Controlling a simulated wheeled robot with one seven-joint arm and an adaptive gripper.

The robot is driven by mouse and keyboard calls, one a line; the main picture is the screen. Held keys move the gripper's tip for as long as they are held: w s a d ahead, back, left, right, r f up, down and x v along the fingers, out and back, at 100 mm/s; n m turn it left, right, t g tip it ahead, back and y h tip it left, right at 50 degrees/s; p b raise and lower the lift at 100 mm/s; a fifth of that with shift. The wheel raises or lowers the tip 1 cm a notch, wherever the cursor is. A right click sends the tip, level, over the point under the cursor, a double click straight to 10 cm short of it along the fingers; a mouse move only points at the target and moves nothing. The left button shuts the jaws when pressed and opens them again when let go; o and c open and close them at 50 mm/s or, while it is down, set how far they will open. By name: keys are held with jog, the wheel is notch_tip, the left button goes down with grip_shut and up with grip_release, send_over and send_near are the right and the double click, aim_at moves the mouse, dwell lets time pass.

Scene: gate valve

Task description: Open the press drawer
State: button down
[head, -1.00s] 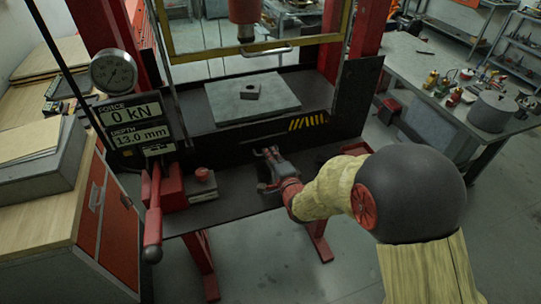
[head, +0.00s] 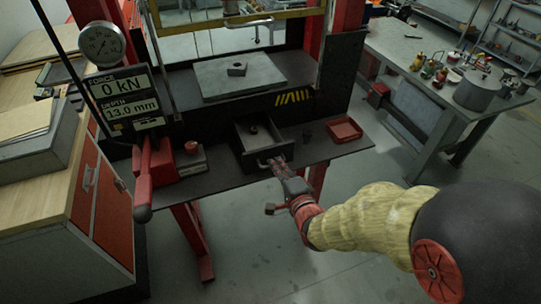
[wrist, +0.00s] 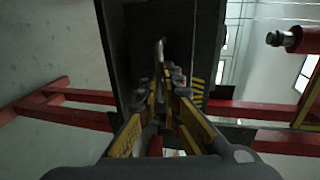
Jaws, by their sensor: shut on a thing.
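The press drawer (head: 240,135) is dark and box-shaped, set in the black front shelf of the press. It stands pulled out, with its inside showing and a small dark object (head: 254,129) in it. My gripper (head: 277,164) is at the drawer's front, shut on the handle (head: 264,163). In the wrist view the fingers of my gripper (wrist: 160,88) close together at the pale handle (wrist: 160,50), partly hidden by the fingertips.
A red tray (head: 344,130) and a small dark cup (head: 307,136) are on the shelf right of the drawer. A workbench (head: 440,80) stands at the right. The floor before the drawer is clear.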

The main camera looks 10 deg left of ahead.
jog(key=shift+f+v, duration=0.2)
jog(key=shift+v, duration=0.7)
jog(key=shift+f+v, duration=0.2)
jog(key=shift+v, duration=0.65)
jog(key=shift+f+v, duration=0.25)
jog(key=shift+v, duration=0.65)
jog(key=shift+s+d, duration=0.1)
jog(key=c, duration=2)
grip_release()
jog(key=shift+r, duration=0.1)
jog(key=v, duration=1.2)
